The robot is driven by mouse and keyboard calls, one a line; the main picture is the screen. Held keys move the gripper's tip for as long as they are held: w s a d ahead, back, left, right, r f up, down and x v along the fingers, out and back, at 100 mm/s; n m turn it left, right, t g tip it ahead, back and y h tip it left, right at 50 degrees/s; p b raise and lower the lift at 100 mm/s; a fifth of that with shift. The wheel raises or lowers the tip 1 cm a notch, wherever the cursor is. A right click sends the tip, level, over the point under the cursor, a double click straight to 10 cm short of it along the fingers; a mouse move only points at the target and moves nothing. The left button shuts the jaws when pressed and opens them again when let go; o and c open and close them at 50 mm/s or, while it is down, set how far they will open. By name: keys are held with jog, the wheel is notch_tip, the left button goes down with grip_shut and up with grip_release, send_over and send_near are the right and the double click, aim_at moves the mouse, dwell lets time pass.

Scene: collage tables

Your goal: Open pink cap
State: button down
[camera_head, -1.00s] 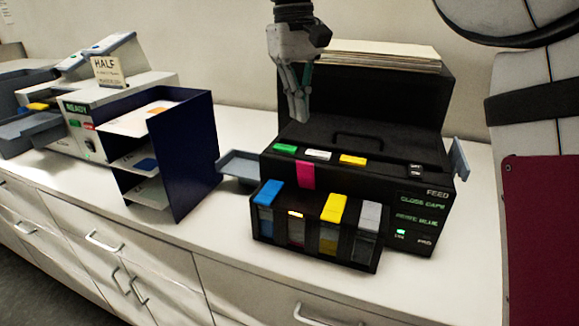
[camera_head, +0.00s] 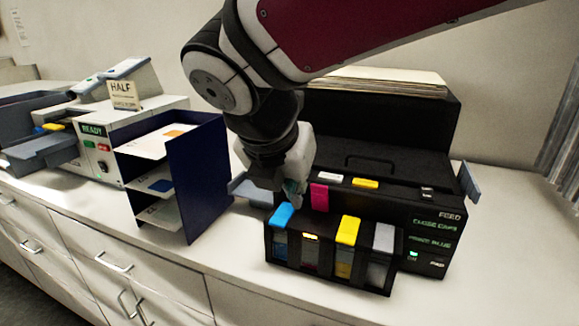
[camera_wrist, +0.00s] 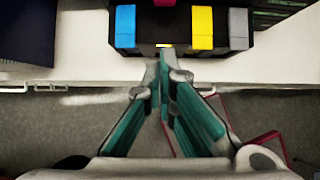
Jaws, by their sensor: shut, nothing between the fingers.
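The pink cap (camera_head: 320,197) stands raised above the second tank of the ink tank block (camera_head: 330,278), against the black printer's front. Only a sliver of the pink cap shows at the top of the wrist view (camera_wrist: 165,2). The blue cap (camera_head: 282,215), yellow cap (camera_head: 348,231) and grey cap (camera_head: 385,238) lie down over their tanks. A lit yellow mark (camera_head: 310,237) shows on the second tank. My gripper (camera_head: 293,196) is shut and empty, close to the blue and pink caps; I cannot tell whether it touches either. It also shows in the wrist view (camera_wrist: 160,62).
The black printer (camera_head: 440,195) stands behind the tanks, with paper (camera_head: 390,82) on top. A dark blue paper rack (camera_head: 203,185) stands to the left, and a white machine marked READY (camera_head: 90,150) beyond it. The counter is clear in front of the tanks.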

aim_at(316, 186)
jog(key=shift+w+d+f, duration=0.6)
jog(key=shift+w+f, duration=0.5)
jog(key=shift+w, duration=0.3)
jog(key=shift+w+d+f, duration=0.55)
jog(key=shift+w+f, duration=0.55)
jog(key=shift+w, duration=0.25)
jog(key=shift+w+d+f, duration=0.6)
jog(key=shift+w+f, duration=0.5)
jog(key=shift+w, duration=0.3)
jog(key=shift+p, duration=0.35)
jog(key=p, duration=0.1)
jog(key=r+g+p, duration=0.1)
jog(key=p, duration=0.1)
jog(key=shift+w+d+r+p, duration=0.1)
jog(key=shift+w+d+p, duration=0.15)
jog(key=shift+w+p, duration=0.1)
jog(key=shift+w+d+r+g+y, duration=0.15)
jog(key=shift+w+g+y, duration=0.1)
jog(key=shift+w+g, duration=0.2)
jog(key=shift+w+d+r+g+y, duration=0.15)
jog(key=shift+w+g+y, duration=0.15)
jog(key=shift+w, duration=0.25)
jog(key=shift+p, duration=0.3)
